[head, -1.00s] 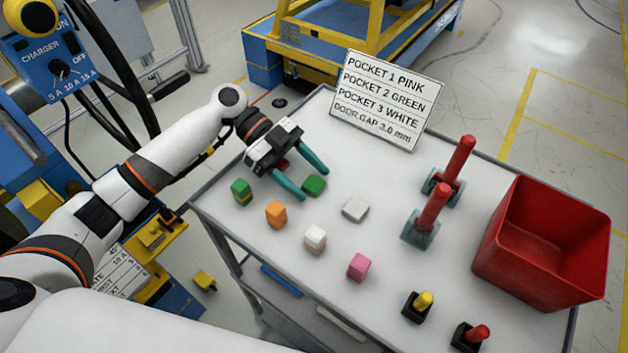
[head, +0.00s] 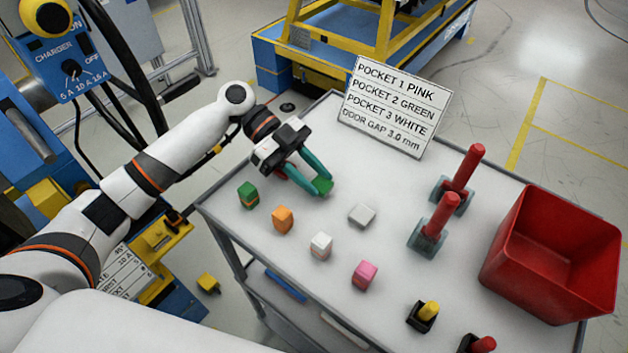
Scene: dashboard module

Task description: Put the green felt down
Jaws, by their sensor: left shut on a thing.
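My left gripper (head: 318,185) is shut on the green felt (head: 323,186), a small flat green piece between its teal fingertips. The felt is at or just above the white top of the cart (head: 390,195); I cannot tell whether it touches. My right gripper does not show in the head view.
Several small blocks stand nearby: green (head: 248,195), orange (head: 283,219), white (head: 321,246) and pink (head: 364,275). A sign (head: 396,107), red-handled tools (head: 435,222) and a red bin (head: 553,255) are farther right.

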